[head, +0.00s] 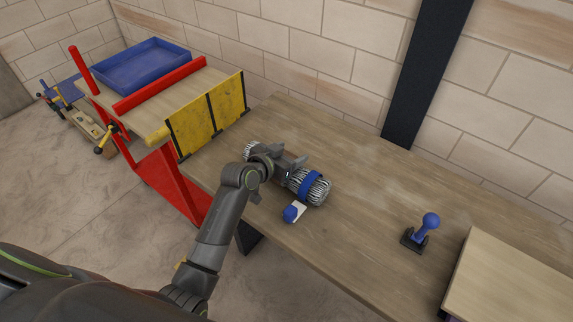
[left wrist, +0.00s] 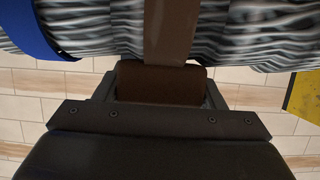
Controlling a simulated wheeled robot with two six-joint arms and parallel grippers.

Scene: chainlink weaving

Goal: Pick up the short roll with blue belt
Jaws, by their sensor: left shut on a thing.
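The short roll with a blue belt (head: 320,189) is a bundle of silvery wire over the wooden table. The blue belt wraps its right part in the head view. My left gripper (head: 287,168) is shut on the roll's middle, covering that part. In the left wrist view the wire roll (left wrist: 255,35) spans the top, with the blue belt (left wrist: 30,32) at upper left. I cannot tell whether the roll touches the table. My right gripper is not in view.
The wooden table (head: 355,230) has a blue and white piece (head: 293,212) beside the roll and a blue-knobbed lever (head: 428,225) to the right. A yellow panel (head: 210,115) and a red-framed cart with a blue tray (head: 140,65) stand left. A raised board (head: 510,285) is lower right.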

